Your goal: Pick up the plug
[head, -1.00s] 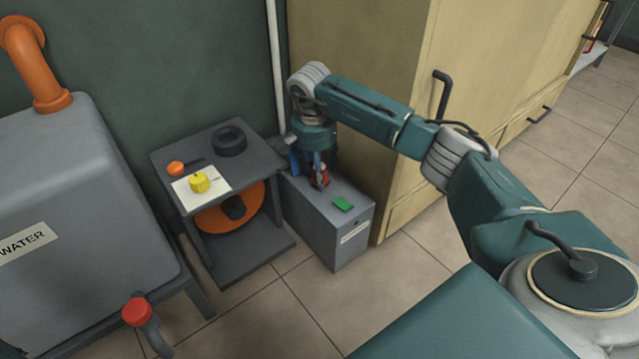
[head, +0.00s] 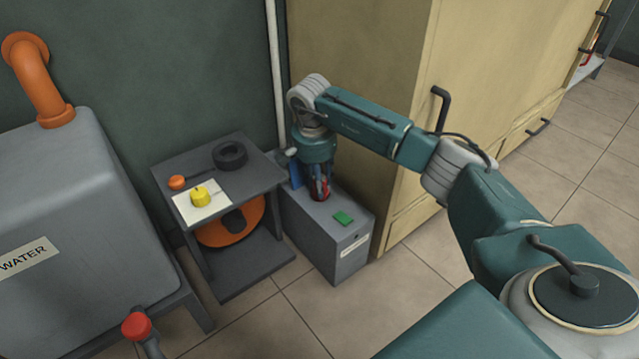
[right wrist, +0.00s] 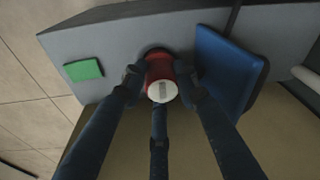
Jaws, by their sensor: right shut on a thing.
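The plug is a short red cylinder with a pale round end; it shows in the right wrist view (right wrist: 159,75) between the dark fingers. My right gripper (right wrist: 160,82) is shut on it from above, with fingers on both sides. In the head view the right gripper (head: 319,190) points down over the grey box, and only a little red of the plug shows between the fingers. The plug is at the box top; I cannot tell whether it still touches it. My left gripper is not in view.
The grey box (head: 343,255) also carries a green block (head: 343,218) and a blue upright piece (right wrist: 225,68) close beside the gripper. A dark side table (head: 265,184) stands left, with a yellow knob-like item (head: 200,197) and a black ring (head: 230,155). A tan cabinet (head: 365,50) is close on the right.

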